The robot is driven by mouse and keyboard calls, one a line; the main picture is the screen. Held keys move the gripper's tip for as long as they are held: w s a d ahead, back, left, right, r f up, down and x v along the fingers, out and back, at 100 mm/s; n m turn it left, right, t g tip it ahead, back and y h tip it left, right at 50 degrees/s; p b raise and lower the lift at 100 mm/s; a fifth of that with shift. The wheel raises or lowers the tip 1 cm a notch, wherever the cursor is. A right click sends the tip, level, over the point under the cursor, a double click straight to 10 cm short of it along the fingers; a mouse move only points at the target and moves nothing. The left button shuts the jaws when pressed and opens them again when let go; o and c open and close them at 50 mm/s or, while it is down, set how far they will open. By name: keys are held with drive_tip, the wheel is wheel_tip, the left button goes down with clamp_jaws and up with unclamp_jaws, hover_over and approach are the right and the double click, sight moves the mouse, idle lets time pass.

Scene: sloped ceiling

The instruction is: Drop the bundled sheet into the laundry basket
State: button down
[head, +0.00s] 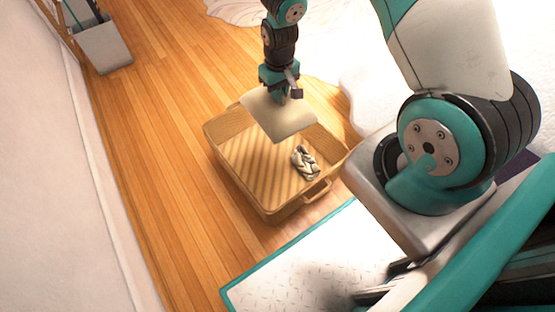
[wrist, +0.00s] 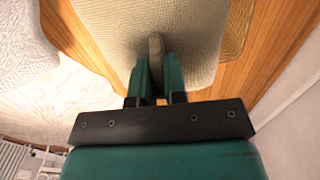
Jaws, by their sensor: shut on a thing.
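The bundled sheet (head: 277,118) is a cream, flat-looking piece of cloth with a waffle weave. It also fills the middle of the wrist view (wrist: 110,28). My gripper (head: 284,93) is shut on a raised part of it, and the two fingers show on either side of this in the wrist view (wrist: 158,80). The laundry basket (head: 238,178) is a tan, open box with a handle on its near side, standing on the floor. The sheet hangs above it, covering part of its far side in the head view. The exact height of the sheet is hard to tell.
A knotted, striped cloth (head: 305,163) lies in the basket's right part. Open wood floor (head: 165,150) lies left of the basket, up to a white wall (head: 50,200). A grey bin (head: 103,47) stands at the far left. A pale rug (head: 335,45) lies behind.

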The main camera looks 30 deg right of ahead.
wheel_tip(320, 180, down, 3)
drive_tip(key=shift+w+d+r+b, duration=0.1)
drive_tip(key=shift+w+b, duration=0.05)
drive_tip(key=shift+b, duration=0.55)
wheel_tip(320, 180, down, 6)
drive_tip(key=b, duration=0.6)
drive_tip(key=shift+r, duration=0.1)
drive_tip(key=shift+r, duration=0.1)
drive_tip(key=c, duration=1.1)
unclamp_jaws()
wheel_tip(320, 180, up, 17)
drive_tip(key=p, duration=0.8)
drive_tip(key=shift+r, duration=0.2)
